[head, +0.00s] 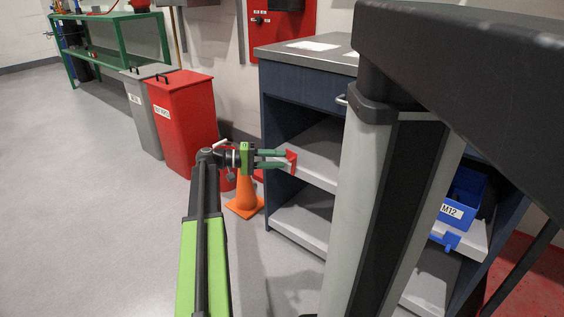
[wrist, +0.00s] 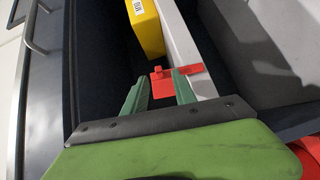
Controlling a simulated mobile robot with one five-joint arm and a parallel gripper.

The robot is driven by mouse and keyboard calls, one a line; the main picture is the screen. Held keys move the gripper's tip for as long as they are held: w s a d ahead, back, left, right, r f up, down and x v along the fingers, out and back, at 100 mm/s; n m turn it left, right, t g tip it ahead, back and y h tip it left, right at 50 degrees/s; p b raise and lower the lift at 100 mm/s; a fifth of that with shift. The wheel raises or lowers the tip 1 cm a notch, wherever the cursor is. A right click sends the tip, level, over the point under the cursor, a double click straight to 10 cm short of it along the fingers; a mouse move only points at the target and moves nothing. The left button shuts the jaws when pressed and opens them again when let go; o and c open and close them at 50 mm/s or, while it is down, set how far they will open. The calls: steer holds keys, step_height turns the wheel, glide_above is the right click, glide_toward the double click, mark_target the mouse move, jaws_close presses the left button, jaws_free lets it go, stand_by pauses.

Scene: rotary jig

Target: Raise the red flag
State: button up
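My gripper (head: 286,160) reaches right toward the front of the blue cabinet, its green fingers level with the upper shelf. The red flag (head: 291,161) is a small red piece at the fingertips, by the shelf's left end. In the wrist view, the red flag (wrist: 162,87) is a flat plate with a narrow bar running to the right behind the right finger. My gripper (wrist: 161,76) has its fingers apart, and the plate shows in the gap between them. I cannot tell whether the fingers press on it or the plate is just beyond.
The dark blue cabinet (head: 303,98) has open grey shelves and a blue M12 bin (head: 463,198). An orange cone (head: 245,198) stands below my gripper. A red bin (head: 186,120) and a grey bin (head: 143,112) stand left. A yellow box (wrist: 146,28) is beyond the flag. The left floor is clear.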

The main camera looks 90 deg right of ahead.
steer(key=w+a+r+p, duration=0.1)
steer(key=w, duration=1.4)
steer(key=shift+w+r, duration=0.15)
steer(key=shift+w, duration=0.05)
